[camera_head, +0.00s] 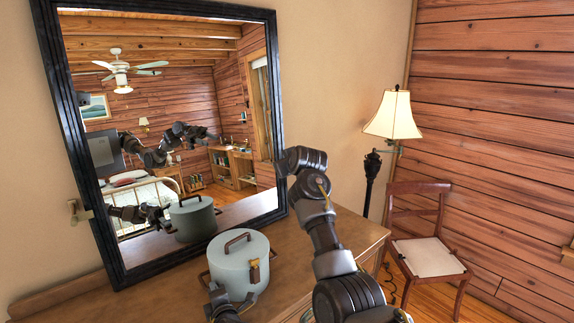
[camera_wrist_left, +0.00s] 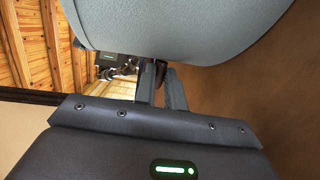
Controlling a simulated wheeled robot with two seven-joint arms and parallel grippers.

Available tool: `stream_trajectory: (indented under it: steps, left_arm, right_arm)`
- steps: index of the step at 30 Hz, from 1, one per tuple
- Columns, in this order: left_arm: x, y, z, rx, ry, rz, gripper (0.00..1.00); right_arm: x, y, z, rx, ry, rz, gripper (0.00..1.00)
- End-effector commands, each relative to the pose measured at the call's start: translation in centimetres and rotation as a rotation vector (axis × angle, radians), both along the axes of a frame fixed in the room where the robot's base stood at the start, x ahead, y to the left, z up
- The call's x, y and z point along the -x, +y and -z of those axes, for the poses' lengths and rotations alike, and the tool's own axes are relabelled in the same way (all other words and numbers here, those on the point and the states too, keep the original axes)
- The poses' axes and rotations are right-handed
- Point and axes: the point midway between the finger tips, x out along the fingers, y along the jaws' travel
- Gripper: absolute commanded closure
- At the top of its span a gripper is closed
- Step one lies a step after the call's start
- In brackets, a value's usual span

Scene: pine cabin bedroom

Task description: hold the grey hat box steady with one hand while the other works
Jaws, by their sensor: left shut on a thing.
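The grey hat box (camera_head: 238,268) stands on the wooden dresser in front of the mirror. It looks upright, with a brown handle (camera_head: 237,240) on its lid and a brown latch (camera_head: 254,272) on its front. My left gripper (camera_head: 213,289) is low at the box's left side, shut on a dark side handle. In the left wrist view its two fingers (camera_wrist_left: 162,85) meet at a dark part beside the grey box wall (camera_wrist_left: 175,30). My right arm rises at the right of the box, apart from it in the picture. Its fingers do not show.
The black-framed mirror (camera_head: 278,130) leans behind the box and reflects the box, arms and a bed. The dresser top (camera_head: 318,262) is bare right of the box. A lamp (camera_head: 392,115) and a wooden chair (camera_head: 428,255) stand farther right.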

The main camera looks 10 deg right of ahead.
Motion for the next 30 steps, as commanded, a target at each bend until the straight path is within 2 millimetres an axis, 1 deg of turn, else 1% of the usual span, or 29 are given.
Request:
stream_trajectory:
  steps: [5,6,12,20,23,26,29,30]
  left_arm:
    - [0.0,0.0,0.0,0.000,0.000,0.000,1.00]
    - [0.0,0.0,0.0,0.000,0.000,0.000,0.88]
    - [0.0,0.0,0.0,0.000,0.000,0.000,0.63]
    - [0.1,0.0,0.0,0.000,0.000,0.000,0.63]
    - [0.6,-0.3,0.0,0.001,0.001,0.002,0.63]
    - [1.7,-0.7,-0.2,0.004,0.000,0.003,0.63]
    - [3.4,-1.2,-0.5,0.007,0.002,0.002,0.63]
    - [4.3,-1.5,-0.7,0.007,0.002,0.003,0.63]
  right_arm:
    - [0.0,0.0,0.0,0.001,0.001,-0.001,0.51]
    - [0.0,0.0,0.0,0.001,0.001,-0.001,0.51]
    - [0.0,0.0,0.0,0.001,0.001,-0.002,0.51]
    - [0.0,0.0,0.0,0.002,0.002,-0.002,0.51]
    - [0.0,0.0,0.0,0.002,0.002,-0.002,0.51]
    - [0.0,0.1,0.0,0.002,0.002,-0.002,0.51]
    - [0.0,0.1,0.0,0.002,0.002,-0.002,0.51]
    - [0.0,0.1,0.0,0.002,0.002,-0.002,0.51]
